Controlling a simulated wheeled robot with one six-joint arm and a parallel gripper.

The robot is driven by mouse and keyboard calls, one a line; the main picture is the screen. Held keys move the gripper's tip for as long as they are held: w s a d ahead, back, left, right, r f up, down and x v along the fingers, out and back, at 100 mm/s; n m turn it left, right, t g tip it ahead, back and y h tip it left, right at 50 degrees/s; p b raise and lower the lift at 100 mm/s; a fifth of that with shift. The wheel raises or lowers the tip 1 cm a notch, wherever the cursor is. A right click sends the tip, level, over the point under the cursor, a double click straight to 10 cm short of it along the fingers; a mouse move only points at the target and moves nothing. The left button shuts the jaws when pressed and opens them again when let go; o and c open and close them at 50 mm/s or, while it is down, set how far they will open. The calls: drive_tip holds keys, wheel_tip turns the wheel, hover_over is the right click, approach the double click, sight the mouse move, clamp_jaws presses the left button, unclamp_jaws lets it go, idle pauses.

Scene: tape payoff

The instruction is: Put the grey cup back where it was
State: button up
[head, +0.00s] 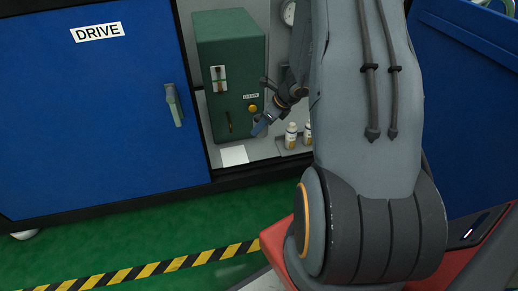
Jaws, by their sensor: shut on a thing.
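My gripper (261,126) is far off and small in the head view, inside the open cabinet bay in front of the lower right of a green unit. It is shut on a small grey thing that looks like the grey cup (257,119), mostly hidden by the gripper. The cup is just below a yellow knob (253,108) under a small label on the green unit (233,60). I cannot tell whether it touches the unit, or whether it is upright. A white square (234,156) lies bare on the bay floor, left of and below the gripper.
Two small white bottles with orange-brown labels, one at the left (291,136), stand on a tray right of my gripper. A blue door (95,110) marked DRIVE is left of the bay. A yellow-black stripe (150,270) crosses the green floor. My arm hides the bay's right side.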

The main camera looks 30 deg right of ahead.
drive_tip(key=shift+d+f, duration=0.25)
drive_tip(key=shift+f, duration=0.05)
drive_tip(key=shift+w+f+b, duration=0.1)
drive_tip(key=shift+f+b, duration=2.65)
drive_tip(key=shift+f, duration=2.05)
drive_tip(key=shift+f, duration=0.1)
drive_tip(key=o, duration=1.2)
drive_tip(key=shift+c, duration=0.2)
drive_tip(key=p+v, duration=0.6)
drive_tip(key=v, duration=0.6)
